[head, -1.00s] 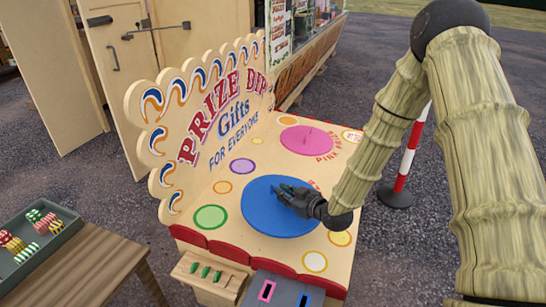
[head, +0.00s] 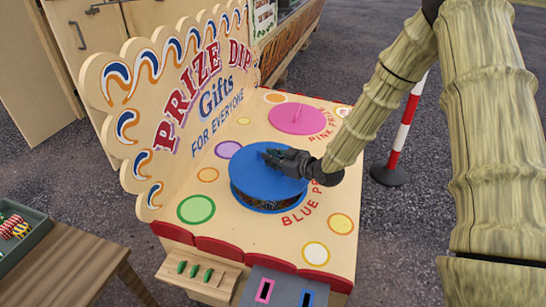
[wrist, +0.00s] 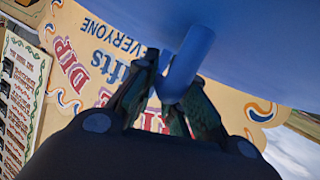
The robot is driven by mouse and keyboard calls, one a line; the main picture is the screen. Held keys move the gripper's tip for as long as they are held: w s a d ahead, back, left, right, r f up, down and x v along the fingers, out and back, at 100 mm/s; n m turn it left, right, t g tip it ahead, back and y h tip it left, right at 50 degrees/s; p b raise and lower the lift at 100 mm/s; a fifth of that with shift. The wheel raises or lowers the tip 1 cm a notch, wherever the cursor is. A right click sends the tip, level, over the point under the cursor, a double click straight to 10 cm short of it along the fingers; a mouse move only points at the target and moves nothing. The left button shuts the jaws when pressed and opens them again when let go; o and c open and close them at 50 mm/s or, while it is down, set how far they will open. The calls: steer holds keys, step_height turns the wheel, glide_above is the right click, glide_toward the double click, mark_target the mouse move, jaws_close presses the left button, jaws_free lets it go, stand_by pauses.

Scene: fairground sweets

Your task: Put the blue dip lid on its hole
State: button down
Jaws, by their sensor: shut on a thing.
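The blue dip lid (head: 250,182) is a round disc over the stall's flat top. My gripper (head: 272,157) is shut on its handle. The wrist view shows the blue handle (wrist: 190,62) between my fingers (wrist: 172,92), with the lid's face (wrist: 255,35) along the top. The blue hole (head: 262,205) lies under the lid; only its front part shows, with a blue rim and a dark, patterned inside. The lid covers the rest and sits slightly toward the back of it. I cannot tell whether lid and rim touch.
The pink lid (head: 298,118) lies farther back on the counter (head: 330,210). The upright prize sign (head: 185,100) stands along the left. A red-and-white post (head: 402,135) stands to the right. A wooden table (head: 65,265) with a tray (head: 22,243) is at lower left.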

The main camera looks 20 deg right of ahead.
mark_target(298, 186)
steer(key=shift+w+a+f+b, duration=0.1)
steer(key=shift+f+b, duration=0.6)
steer(key=shift+f, duration=0.55)
steer(key=shift+a+f+b, duration=0.1)
steer(key=shift+f+b, duration=0.6)
steer(key=shift+f, duration=0.55)
steer(key=shift+d, duration=0.1)
steer(key=shift+f, duration=0.65)
steer(key=c, duration=1.4)
jaws_free()
steer(key=v, duration=1.2)
